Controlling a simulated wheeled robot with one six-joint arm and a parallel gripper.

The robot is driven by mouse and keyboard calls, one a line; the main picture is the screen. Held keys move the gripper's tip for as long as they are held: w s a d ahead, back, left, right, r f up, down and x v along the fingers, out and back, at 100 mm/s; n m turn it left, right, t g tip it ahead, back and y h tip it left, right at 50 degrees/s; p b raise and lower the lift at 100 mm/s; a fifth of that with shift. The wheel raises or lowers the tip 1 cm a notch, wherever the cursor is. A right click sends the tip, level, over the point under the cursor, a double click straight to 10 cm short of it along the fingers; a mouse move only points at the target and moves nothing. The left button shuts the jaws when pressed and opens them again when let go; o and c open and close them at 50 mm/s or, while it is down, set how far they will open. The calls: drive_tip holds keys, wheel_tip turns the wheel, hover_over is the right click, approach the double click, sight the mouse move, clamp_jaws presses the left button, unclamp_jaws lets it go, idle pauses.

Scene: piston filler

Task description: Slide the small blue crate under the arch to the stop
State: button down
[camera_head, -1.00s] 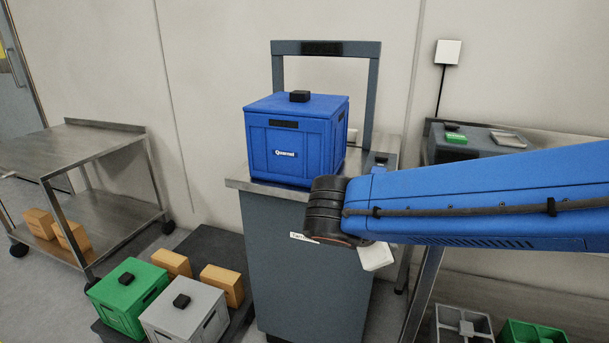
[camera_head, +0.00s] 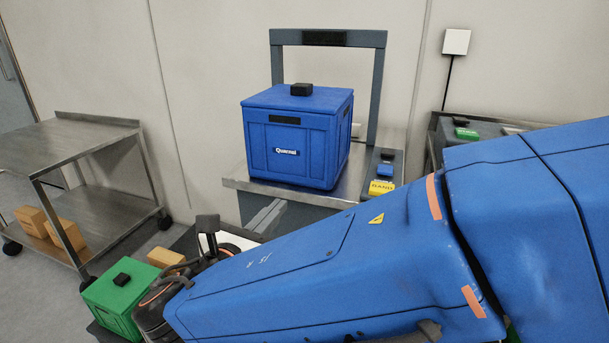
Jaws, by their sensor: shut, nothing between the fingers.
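The blue crate (camera_head: 294,147) stands upright on the steel top of a grey cabinet (camera_head: 238,183), in the middle of the head view. It has a closed lid with a black knob (camera_head: 301,89). The dark grey arch (camera_head: 378,85) rises behind the crate, against the wall side. The crate hides the lower middle of the arch opening, and I cannot make out the stop. My gripper (camera_head: 274,211) shows as pale grey fingers at the cabinet's front, below the crate's front edge and apart from it. It is shut and empty, partly hidden by my arm.
A strip with a black, a blue and a yellow piece (camera_head: 382,187) lies right of the crate. A green crate (camera_head: 120,297) and an orange box (camera_head: 165,257) stand low at the front left. A steel trolley (camera_head: 85,140) is at left, a side table (camera_head: 478,145) at right.

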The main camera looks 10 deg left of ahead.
sight(298, 164)
drive_tip(key=shift+n+t+y, duration=0.3)
drive_tip(key=shift+n+t, duration=0.1)
drive_tip(key=shift+n, duration=0.1)
drive_tip(key=w, duration=0.8)
drive_tip(key=w+a, duration=0.1)
drive_tip(key=w, duration=0.3)
drive_tip(key=shift+w+a+r, duration=0.1)
drive_tip(key=shift+w+r, duration=0.1)
drive_tip(key=shift+w, duration=0.05)
drive_tip(key=w, duration=0.7)
drive_tip(key=shift+w+d, duration=0.25)
drive_tip(key=shift+d, duration=0.15)
